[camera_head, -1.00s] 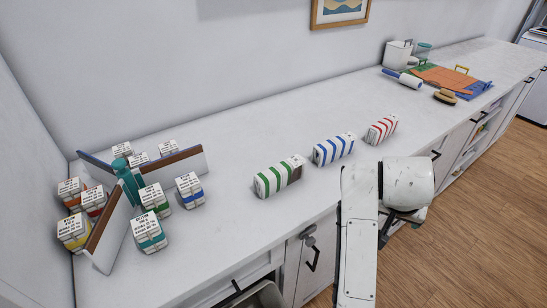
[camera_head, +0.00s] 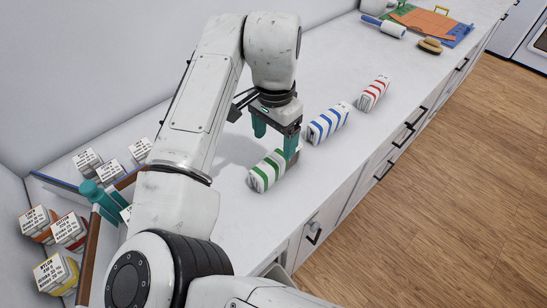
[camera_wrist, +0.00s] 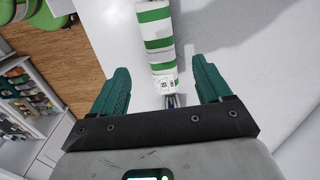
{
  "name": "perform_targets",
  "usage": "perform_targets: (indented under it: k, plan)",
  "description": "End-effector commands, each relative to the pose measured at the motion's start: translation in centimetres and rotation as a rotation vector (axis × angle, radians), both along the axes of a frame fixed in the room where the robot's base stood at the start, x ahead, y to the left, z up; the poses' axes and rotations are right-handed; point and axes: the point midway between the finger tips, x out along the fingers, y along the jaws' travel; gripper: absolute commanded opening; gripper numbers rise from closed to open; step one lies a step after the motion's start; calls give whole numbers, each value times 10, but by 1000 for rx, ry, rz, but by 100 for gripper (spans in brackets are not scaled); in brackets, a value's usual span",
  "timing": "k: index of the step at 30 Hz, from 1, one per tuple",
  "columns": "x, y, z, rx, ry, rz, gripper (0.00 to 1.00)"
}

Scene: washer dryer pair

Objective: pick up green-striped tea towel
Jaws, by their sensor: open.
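The green-striped tea towel (camera_head: 267,170) is a rolled white bundle with green stripes lying on the white counter. My gripper (camera_head: 275,143) is open and points down above the counter at the towel's far end. In the wrist view the green-striped tea towel (camera_wrist: 154,45) runs up from between the two teal fingers of my gripper (camera_wrist: 163,88). A white label shows on its near end. The fingers stand apart on either side of that end, with gaps, and nothing is held. Whether the fingertips are level with the towel I cannot tell.
A blue-striped roll (camera_head: 328,123) and a red-striped roll (camera_head: 373,94) lie farther right along the counter (camera_head: 330,75). Labelled blocks (camera_head: 70,232) and dividers stand at the left. A lint roller (camera_head: 384,27) and brush (camera_head: 431,45) lie at the far end.

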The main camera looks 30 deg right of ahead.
Motion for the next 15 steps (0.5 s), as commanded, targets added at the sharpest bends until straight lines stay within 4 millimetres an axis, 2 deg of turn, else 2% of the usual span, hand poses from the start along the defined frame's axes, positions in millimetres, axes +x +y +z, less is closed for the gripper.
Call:
perform_targets:
  k: [6,11,15]
  plan:
    - [0,-1,-31,-1,1,1,78]
    - [0,-1,-40,-1,-1,1,78]
    - [1,0,-57,0,1,2,78]
